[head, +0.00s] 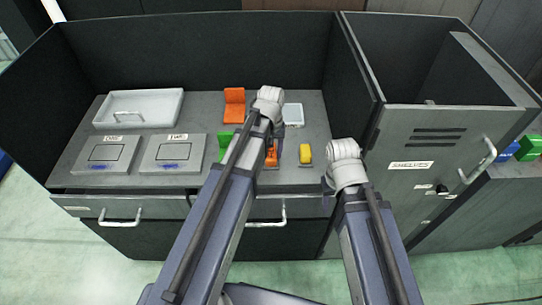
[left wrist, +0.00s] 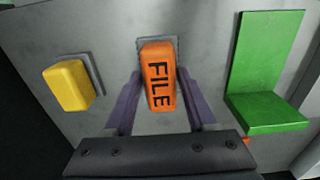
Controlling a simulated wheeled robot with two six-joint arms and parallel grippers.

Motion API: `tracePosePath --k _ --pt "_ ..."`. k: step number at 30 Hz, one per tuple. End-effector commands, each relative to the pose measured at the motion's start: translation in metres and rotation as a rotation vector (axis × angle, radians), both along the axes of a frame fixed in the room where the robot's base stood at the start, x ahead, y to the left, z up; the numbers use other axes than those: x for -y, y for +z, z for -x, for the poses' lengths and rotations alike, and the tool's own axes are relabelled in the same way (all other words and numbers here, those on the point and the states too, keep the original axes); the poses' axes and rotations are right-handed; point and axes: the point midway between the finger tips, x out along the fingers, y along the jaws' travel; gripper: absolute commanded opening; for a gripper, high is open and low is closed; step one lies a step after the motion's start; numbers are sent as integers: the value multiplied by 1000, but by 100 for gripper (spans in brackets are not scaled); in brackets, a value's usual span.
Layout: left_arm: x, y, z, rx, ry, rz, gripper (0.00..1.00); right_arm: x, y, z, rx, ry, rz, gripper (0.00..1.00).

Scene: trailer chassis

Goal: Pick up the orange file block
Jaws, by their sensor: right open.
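The orange file block (left wrist: 158,85), marked FILE, sits on a small grey base on the worktop. In the head view the orange file block (head: 271,157) is partly hidden by my left arm. My left gripper (left wrist: 159,100) has one purple finger on each side of the block, very close to it. I cannot tell whether the fingers touch it. My left gripper (head: 272,142) is mostly hidden by its wrist in the head view. My right gripper (head: 343,152) is near the worktop's front right, away from the block; its fingers are hard to make out.
A yellow block (head: 305,153) and a green L-shaped piece (head: 225,146) flank the file block. An orange L-shaped piece (head: 234,106) and a white tray (head: 293,115) stand behind. A larger tray (head: 138,108) and two labelled panels are at left. A grey cabinet (head: 430,150) stands at right.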

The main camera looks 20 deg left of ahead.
Motion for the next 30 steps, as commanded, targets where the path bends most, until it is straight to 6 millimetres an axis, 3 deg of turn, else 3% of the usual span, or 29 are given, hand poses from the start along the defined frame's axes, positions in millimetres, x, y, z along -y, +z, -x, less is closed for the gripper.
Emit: tracePosePath --k 2,14,30 --pt "0 0 0 0 0 0 46 0 0 0 0 0 0 50" --pt "0 0 0 0 0 0 1 0 0 0 0 0 0 50" --pt "0 4 0 0 0 0 0 0 3 0 0 0 0 50"
